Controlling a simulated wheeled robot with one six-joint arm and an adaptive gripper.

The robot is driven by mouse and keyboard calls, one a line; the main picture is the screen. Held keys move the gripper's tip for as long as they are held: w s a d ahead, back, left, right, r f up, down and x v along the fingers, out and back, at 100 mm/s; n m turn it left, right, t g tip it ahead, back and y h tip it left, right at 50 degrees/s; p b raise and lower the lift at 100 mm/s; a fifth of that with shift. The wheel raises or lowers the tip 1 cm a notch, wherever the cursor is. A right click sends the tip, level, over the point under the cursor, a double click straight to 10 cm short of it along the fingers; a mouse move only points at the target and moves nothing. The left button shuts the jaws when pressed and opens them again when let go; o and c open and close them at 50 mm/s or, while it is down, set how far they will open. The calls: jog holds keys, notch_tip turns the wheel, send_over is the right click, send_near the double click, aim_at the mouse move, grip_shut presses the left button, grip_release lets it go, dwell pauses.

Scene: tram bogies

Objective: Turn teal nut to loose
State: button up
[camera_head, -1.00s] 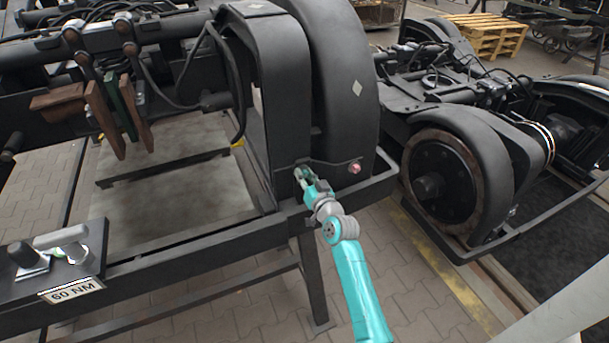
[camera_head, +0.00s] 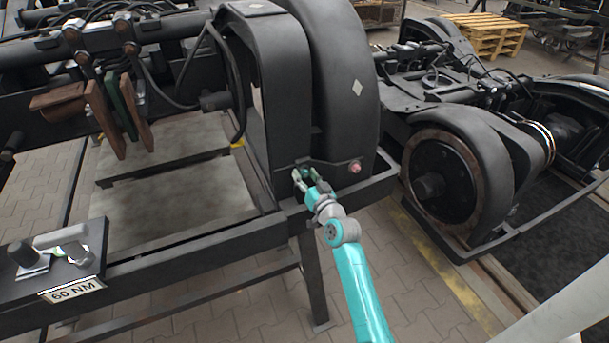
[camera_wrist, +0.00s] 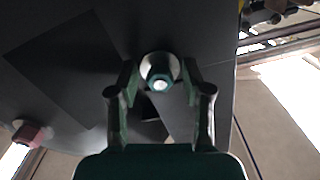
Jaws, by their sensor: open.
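The teal nut (camera_wrist: 160,74) shows in the wrist view on a round pale washer against a dark panel, with a light stud end in its middle. My gripper (camera_wrist: 159,84) is open, with one finger on each side of the nut and a gap to both. The nut is near the fingertips; I cannot tell how deep between them it sits. In the head view my gripper (camera_head: 305,175) is at the lower front of the dark wheel guard (camera_head: 276,100), and the nut is not clearly visible there.
A reddish nut (camera_head: 355,168) sits to the right on the same guard; it also shows in the wrist view (camera_wrist: 28,135). A frame rail (camera_head: 200,240) runs below. A tool stand marked 60 NM (camera_head: 75,290) is at lower left. Another bogie (camera_head: 450,170) stands right.

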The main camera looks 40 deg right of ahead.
jog(key=v, duration=1.1)
jog(key=shift+s+a, duration=0.1)
jog(key=s+a+f+n+g+y, duration=0.1)
jog(key=s+a+f, duration=0.3)
jog(key=s+a, duration=0.45)
jog(key=s+a+f+n+g, duration=0.1)
jog(key=s+a+f, duration=0.3)
jog(key=s+a, duration=0.45)
jog(key=s+a+r+n+y, duration=0.2)
jog(key=s+a+r, duration=0.1)
jog(key=s, duration=0.8)
jog(key=s+a+r+n+y, duration=0.2)
jog(key=s+a+r, duration=0.1)
jog(key=s, duration=0.7)
jog(key=shift+s+r+g, duration=0.3)
jog(key=shift+s+r, duration=0.1)
jog(key=shift+r, duration=0.35)
jog(key=shift+a, duration=0.1)
